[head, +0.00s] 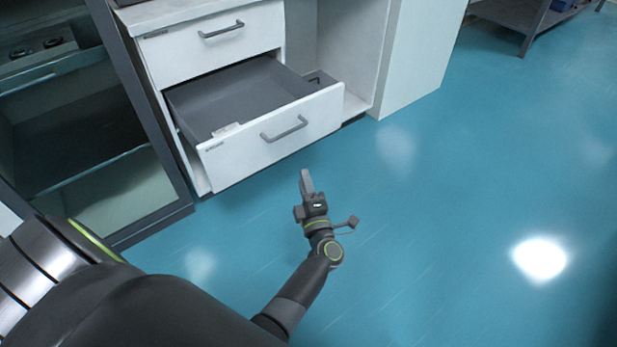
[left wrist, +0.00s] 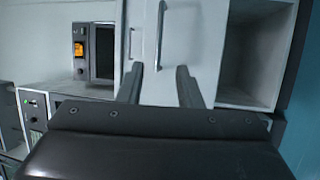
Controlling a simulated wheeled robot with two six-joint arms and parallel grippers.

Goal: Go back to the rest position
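My left gripper (head: 307,182) is in front of the white cabinet, over the blue floor and apart from the open drawer's handle (head: 284,128). In the left wrist view its two fingers (left wrist: 161,84) stand apart with nothing held between them; white cabinet fronts show beyond. The lower drawer (head: 272,140) is pulled out and its grey inside looks empty except for a small light piece near the front edge. The upper drawer (head: 212,42) is shut. My right gripper does not show in either view.
A dark glass-fronted cabinet (head: 95,150) stands at the left. An open cabinet compartment (head: 345,45) lies right of the drawers. A device with an orange display (left wrist: 79,47) shows in the left wrist view. The blue floor (head: 480,170) at the right is clear.

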